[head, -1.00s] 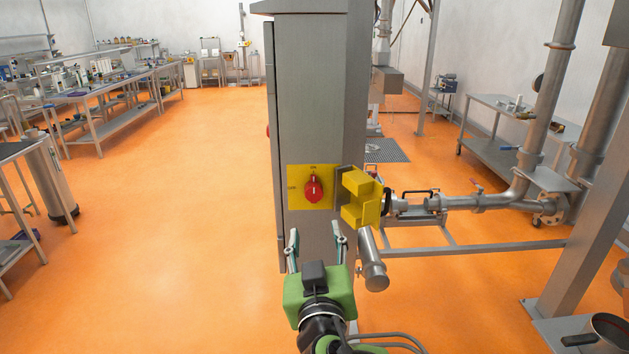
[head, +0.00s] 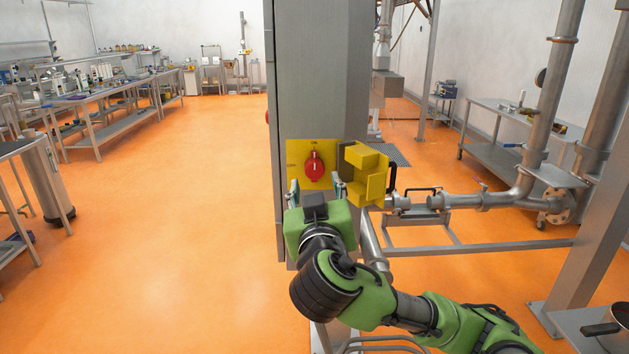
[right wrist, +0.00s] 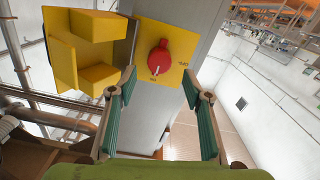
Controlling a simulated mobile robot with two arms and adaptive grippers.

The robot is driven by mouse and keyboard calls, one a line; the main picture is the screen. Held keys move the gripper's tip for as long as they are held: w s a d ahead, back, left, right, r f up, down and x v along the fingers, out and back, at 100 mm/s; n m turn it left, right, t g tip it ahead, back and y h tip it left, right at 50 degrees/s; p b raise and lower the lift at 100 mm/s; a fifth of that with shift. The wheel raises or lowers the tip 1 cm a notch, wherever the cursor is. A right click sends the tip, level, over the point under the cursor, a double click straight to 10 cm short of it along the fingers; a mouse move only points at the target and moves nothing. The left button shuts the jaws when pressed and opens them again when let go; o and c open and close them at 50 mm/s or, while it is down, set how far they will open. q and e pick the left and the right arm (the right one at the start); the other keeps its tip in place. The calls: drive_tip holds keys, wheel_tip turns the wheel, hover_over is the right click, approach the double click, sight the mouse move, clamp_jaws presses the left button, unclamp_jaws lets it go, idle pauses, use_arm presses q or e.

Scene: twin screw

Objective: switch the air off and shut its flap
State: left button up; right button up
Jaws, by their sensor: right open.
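The red air switch knob (head: 314,165) sits on a yellow plate (head: 296,152) on the grey column. Its white mark points up at the ON label. In the right wrist view the knob (right wrist: 159,57) shows upside down. The yellow flap (head: 366,158) stands open to the right of the plate; it is also in the right wrist view (right wrist: 92,26). My right gripper (head: 316,184) is open and empty, its fingers pointing at the plate, just below the knob in the head view. Whether the fingertips touch the plate I cannot tell. My left gripper is out of view.
Steel pipes (head: 480,200) and a frame lie right of the column (head: 320,80). A steel cart (head: 490,150) stands behind them. Workbenches (head: 110,95) with small items are at the far left. The orange floor left of the column is clear.

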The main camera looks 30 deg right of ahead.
sight(315, 172)
drive_tip(key=x, duration=0.6)
drive_tip(key=shift+w+d, duration=0.15)
drive_tip(key=shift+d, duration=0.05)
drive_tip(key=c, duration=1.1)
